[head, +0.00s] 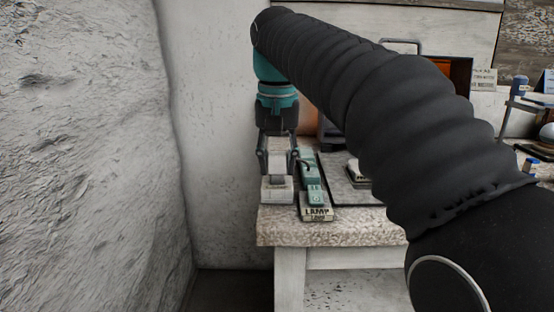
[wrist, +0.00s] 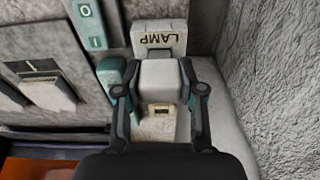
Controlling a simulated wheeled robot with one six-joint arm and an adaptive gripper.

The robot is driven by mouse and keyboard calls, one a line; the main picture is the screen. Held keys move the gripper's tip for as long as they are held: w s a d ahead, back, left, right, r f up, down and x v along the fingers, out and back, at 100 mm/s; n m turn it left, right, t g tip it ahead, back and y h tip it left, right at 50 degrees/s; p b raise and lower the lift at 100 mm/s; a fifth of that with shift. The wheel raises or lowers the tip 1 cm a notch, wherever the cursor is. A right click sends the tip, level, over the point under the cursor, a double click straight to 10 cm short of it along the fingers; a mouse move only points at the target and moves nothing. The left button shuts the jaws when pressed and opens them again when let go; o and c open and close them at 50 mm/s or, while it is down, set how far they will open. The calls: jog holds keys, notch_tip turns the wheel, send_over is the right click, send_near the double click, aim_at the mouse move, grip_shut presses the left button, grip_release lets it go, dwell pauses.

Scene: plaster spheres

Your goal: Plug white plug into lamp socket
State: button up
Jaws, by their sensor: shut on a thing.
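My gripper (head: 277,160) is shut on the white plug (head: 278,150), a pale block between its two fingers, pointing down. In the wrist view the plug (wrist: 160,76) sits between the fingertips of my gripper (wrist: 161,90). Directly below it in the head view is a pale block (head: 277,190) at the table's left end. I cannot tell whether plug and block touch. A LAMP label (head: 317,213) lies at the front edge beside a green switch strip (head: 314,190); a LAMP label (wrist: 158,40) also shows upside down just beyond the plug in the wrist view. The socket opening is not clearly visible.
The stone-topped table (head: 340,228) has a dark tray (head: 346,192) right of the switch strip. A rough rock face (head: 85,150) and a plaster wall (head: 215,140) stand close on the left. Another green-blue piece (wrist: 112,74) lies close beside a finger.

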jog(key=shift+f+b, duration=0.5)
jog(key=shift+f, duration=0.45)
jog(key=o, duration=1.2)
jog(key=shift+r, duration=0.1)
jog(key=shift+r+p, duration=1.65)
jog(key=shift+r, duration=0.25)
